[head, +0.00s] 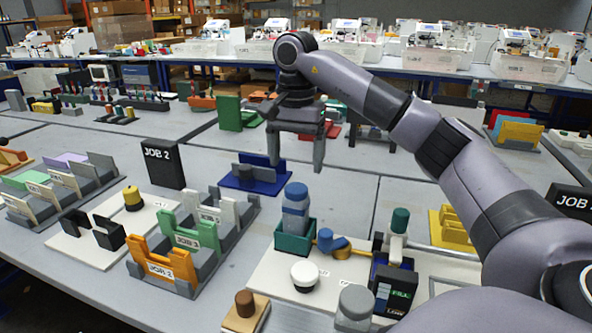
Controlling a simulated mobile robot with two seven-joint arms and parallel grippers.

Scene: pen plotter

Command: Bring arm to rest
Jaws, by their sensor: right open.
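My right arm comes in from the right edge and arches over the table. My right gripper (297,160) hangs from it, fingers pointing down, open and with nothing between the fingers. It is in front of and above the blue stand (258,186) and the bottle with a blue cap (296,199), apart from both as far as I can tell. My left gripper is not in view.
The grey table (345,190) carries a green holder box (290,243), a white round knob (305,274), a rack with orange and green plates (180,238), a black JOB 2 sign (163,163) and a yellow block (452,228). Workstations with white machines line the back.

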